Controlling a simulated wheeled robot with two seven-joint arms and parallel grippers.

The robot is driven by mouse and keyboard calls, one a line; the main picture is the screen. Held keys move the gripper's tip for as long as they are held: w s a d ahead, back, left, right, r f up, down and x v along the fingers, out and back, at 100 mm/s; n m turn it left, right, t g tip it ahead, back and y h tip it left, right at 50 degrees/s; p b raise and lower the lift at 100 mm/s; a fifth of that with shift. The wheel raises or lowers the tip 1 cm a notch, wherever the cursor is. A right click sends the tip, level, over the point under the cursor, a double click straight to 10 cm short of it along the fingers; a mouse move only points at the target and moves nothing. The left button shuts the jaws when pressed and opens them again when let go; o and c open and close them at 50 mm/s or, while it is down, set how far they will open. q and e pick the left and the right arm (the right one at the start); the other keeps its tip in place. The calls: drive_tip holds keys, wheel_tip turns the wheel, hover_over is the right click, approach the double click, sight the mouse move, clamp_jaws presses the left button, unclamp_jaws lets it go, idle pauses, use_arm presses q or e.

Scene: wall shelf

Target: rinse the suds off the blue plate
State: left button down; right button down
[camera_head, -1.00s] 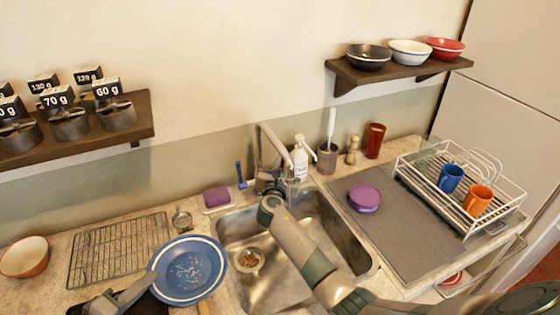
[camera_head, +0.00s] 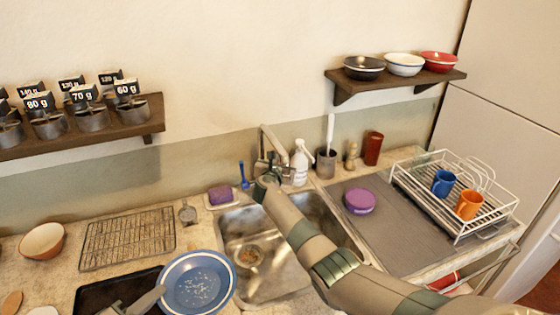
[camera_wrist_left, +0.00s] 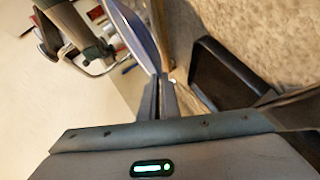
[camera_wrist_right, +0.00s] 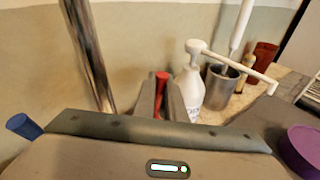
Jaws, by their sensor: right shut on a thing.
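The blue plate (camera_head: 190,292) has white suds specks across its face. It is held in the air over the counter beside the sink (camera_head: 245,284), its right side overlapping the sink's left edge in the head view. My left gripper (camera_head: 160,292) is shut on its rim; the left wrist view shows the plate (camera_wrist_left: 136,30) nearly edge-on. My right gripper (camera_wrist_right: 161,100) is at the tap (camera_head: 285,150), its fingers around a red handle (camera_wrist_right: 161,78). In the head view my arm mostly hides this hand. I see no clear water stream.
A purple sponge (camera_head: 220,194) and a soap bottle (camera_head: 300,165) stand behind the sink. A black tray (camera_head: 95,292) and a wire rack (camera_head: 128,240) lie left. A dish rack (camera_head: 460,215) with two mugs stands right, past a grey mat (camera_head: 400,235).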

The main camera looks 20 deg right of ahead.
drive_tip(key=c, duration=1.8)
unclamp_jaws()
drive_tip(key=shift+s+a, duration=0.1)
drive_tip(key=shift+b+v, duration=0.3)
drive_tip(key=shift+v, duration=5.5)
drive_tip(key=shift+s+f, duration=0.1)
